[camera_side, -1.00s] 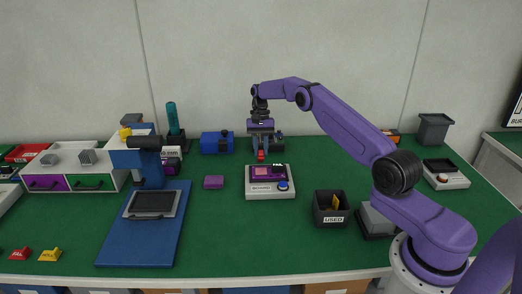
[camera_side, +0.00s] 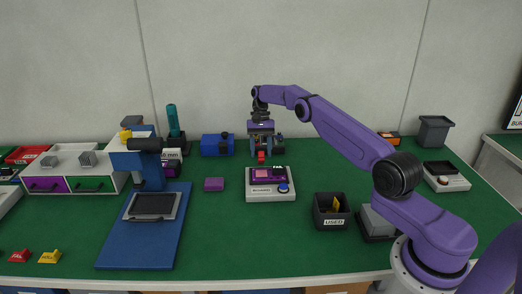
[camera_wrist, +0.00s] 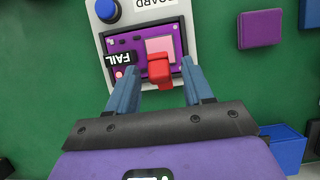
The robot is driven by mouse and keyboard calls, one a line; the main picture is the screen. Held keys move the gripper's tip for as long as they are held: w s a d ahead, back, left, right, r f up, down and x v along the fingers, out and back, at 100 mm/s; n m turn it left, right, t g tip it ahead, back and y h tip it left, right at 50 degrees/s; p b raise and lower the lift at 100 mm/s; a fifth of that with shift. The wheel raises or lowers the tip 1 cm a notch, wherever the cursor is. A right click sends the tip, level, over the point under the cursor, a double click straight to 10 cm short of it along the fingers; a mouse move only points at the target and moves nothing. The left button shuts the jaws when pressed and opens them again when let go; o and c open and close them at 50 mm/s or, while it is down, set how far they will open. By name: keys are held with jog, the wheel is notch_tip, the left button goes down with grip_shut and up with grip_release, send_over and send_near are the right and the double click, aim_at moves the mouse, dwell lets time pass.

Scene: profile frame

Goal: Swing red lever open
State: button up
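The red lever (camera_wrist: 160,70) stands on a white board fixture (camera_side: 270,195) in the middle of the table. In the wrist view a purple board (camera_wrist: 128,52) with a pink square sits in the fixture, and the lever lies at its near edge. My gripper (camera_side: 261,156) is at the fixture's back edge, pointing down. In the wrist view my gripper's two blue fingers (camera_wrist: 166,80) are apart, one on each side of the lever, with visible gaps. A small black display reading FAIL (camera_wrist: 121,59) shows beside the lever.
A blue button (camera_side: 283,188) is on the fixture's front right. A purple block (camera_side: 214,184) lies left of it. A black bin marked USED (camera_side: 331,212) stands to the right. The front middle is clear.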

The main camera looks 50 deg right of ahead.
notch_tip(320, 180, up, 3)
jog(key=shift+r, duration=0.2)
jog(key=s+a+r, duration=0.3)
jog(key=s+r, duration=0.6)
jog(key=s, duration=0.4)
jog(key=shift+s+a+r, duration=0.2)
jog(key=shift+s+r, duration=0.1)
dwell(0.4)
jog(key=shift+c, duration=0.3)
